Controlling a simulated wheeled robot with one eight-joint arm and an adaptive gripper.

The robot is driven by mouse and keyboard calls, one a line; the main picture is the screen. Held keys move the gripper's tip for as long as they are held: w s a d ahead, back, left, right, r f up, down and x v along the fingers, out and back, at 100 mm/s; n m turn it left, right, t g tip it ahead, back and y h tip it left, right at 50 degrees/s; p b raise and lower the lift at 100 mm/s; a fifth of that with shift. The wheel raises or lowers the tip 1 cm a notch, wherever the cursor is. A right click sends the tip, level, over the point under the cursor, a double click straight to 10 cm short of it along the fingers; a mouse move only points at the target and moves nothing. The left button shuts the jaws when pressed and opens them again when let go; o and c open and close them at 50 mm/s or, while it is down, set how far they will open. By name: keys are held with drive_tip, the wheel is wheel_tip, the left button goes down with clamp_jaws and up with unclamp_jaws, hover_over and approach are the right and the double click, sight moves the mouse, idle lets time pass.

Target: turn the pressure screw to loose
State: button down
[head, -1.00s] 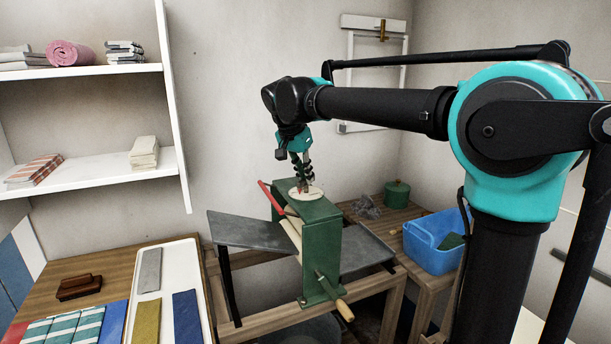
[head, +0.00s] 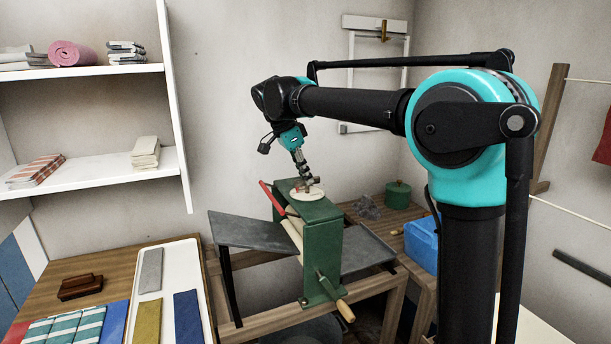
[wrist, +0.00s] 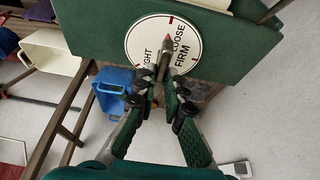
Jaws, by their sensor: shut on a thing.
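The pressure screw's white round dial (head: 300,193) sits on top of the green mangle frame (head: 322,245). In the wrist view the dial (wrist: 140,40) shows the words LOOSE, FIRM and part of TIGHT, with red marks at its rim. My gripper (head: 311,184) comes down at a tilt onto the dial. In the wrist view its fingers (wrist: 164,82) are closed on the bar, which hides part of the lettering.
A red lever (head: 270,194) stands beside the frame, and a wood-handled crank (head: 344,310) is low in front. Grey boards extend on both sides. A blue tub (head: 421,243), partly behind my arm, and a green tin (head: 398,194) stand at right. Shelves with cloths are at left.

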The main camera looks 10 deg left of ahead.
idle(0.3)
drive_tip(key=c, duration=1.6)
unclamp_jaws()
drive_tip(key=v, duration=1.2)
